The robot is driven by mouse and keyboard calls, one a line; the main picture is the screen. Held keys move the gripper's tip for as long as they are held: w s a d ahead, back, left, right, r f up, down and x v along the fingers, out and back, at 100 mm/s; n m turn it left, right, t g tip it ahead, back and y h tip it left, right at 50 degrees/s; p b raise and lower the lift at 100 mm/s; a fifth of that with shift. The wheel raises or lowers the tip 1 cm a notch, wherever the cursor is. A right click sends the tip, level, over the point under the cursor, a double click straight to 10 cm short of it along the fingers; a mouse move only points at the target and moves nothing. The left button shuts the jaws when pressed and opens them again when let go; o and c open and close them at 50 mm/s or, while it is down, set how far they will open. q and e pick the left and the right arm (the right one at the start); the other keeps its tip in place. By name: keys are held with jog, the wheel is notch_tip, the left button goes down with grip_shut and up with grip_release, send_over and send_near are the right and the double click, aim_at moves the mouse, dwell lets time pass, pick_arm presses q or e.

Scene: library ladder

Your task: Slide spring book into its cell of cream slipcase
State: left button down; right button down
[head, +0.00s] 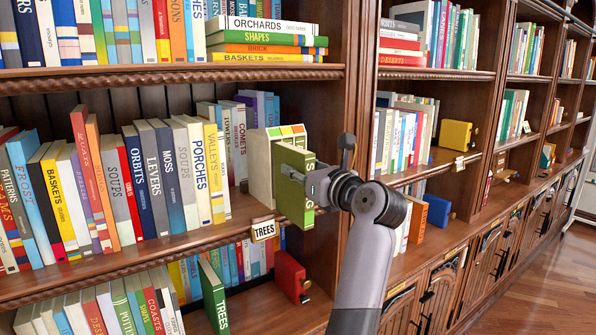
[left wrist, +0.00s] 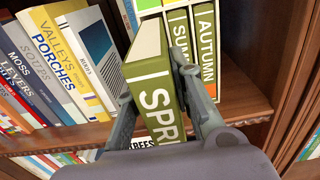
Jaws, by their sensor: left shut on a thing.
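The cream slipcase (head: 259,168) stands on the middle shelf at the right end of the book row, with coloured marks along its top edge. The green spring book (head: 296,205) is upright in front of it; its spine reads SPR in the left wrist view (left wrist: 158,105). The summer book (left wrist: 181,42) and autumn book (left wrist: 205,50) stand side by side in the slipcase, right of the spring book. My left gripper (left wrist: 152,82) is shut on the spring book, one finger on each side. The spring book juts out past the other spines; whether its far edge is inside the cell is hidden.
A row of books, with Porches (head: 194,170) and Valleys (head: 214,172), stands left of the slipcase. A TREES label (head: 264,230) is on the shelf edge below. The upright bookcase panel (head: 352,100) is close on the right. A red bookend (head: 291,277) stands on the lower shelf.

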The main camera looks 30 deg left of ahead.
dwell(0.6)
pick_arm(q)
jog(key=shift+b, duration=0.3)
dwell(0.5)
jog(key=shift+x, duration=0.75)
jog(key=shift+d, duration=0.1)
jog(key=shift+s+d, duration=0.1)
jog(key=shift+d, duration=0.05)
dwell(0.4)
jog(key=shift+b, duration=0.3)
jog(key=shift+b, duration=0.3)
dwell(1.3)
